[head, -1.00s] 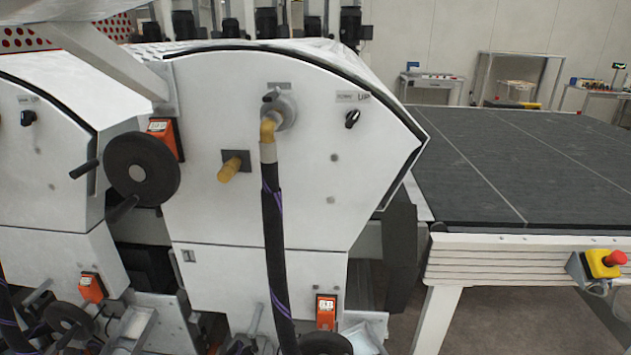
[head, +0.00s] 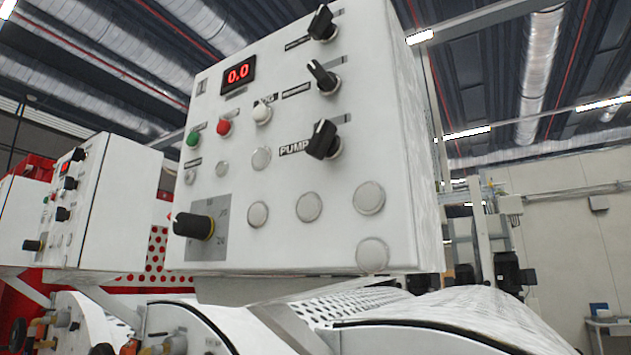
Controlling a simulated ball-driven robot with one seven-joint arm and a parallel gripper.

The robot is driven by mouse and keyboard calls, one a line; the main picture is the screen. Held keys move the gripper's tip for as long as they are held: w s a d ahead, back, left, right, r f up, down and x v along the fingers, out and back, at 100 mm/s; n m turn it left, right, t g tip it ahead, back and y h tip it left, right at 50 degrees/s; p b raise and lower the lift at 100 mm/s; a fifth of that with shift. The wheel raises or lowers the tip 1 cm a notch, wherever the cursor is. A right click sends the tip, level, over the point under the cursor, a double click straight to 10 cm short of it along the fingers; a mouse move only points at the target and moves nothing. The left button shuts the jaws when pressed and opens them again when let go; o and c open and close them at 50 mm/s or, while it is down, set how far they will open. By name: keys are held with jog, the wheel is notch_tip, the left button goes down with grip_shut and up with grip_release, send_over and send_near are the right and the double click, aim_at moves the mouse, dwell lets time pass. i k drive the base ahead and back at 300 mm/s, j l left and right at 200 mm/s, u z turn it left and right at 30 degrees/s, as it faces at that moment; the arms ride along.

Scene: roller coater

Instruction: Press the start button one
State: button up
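A white control box (head: 300,160) fills the middle of the head view, seen from below and tilted in the picture. On its face a green button (head: 193,139) sits at the left, with a red button (head: 224,127) and a white button (head: 262,114) to its right. Small labels are above them, too small to read, so I cannot tell which is start button one. A display (head: 238,74) above reads 0.0 in red. My gripper is not in view.
Black knobs (head: 325,77) line the box's right side, and a large black knob (head: 194,226) is at lower left. A second control box (head: 95,205) stands further left. Curved white machine covers (head: 455,320) lie below. The space in front of the face looks clear.

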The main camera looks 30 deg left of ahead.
aim_at(192, 139)
jog(key=u, duration=1.25)
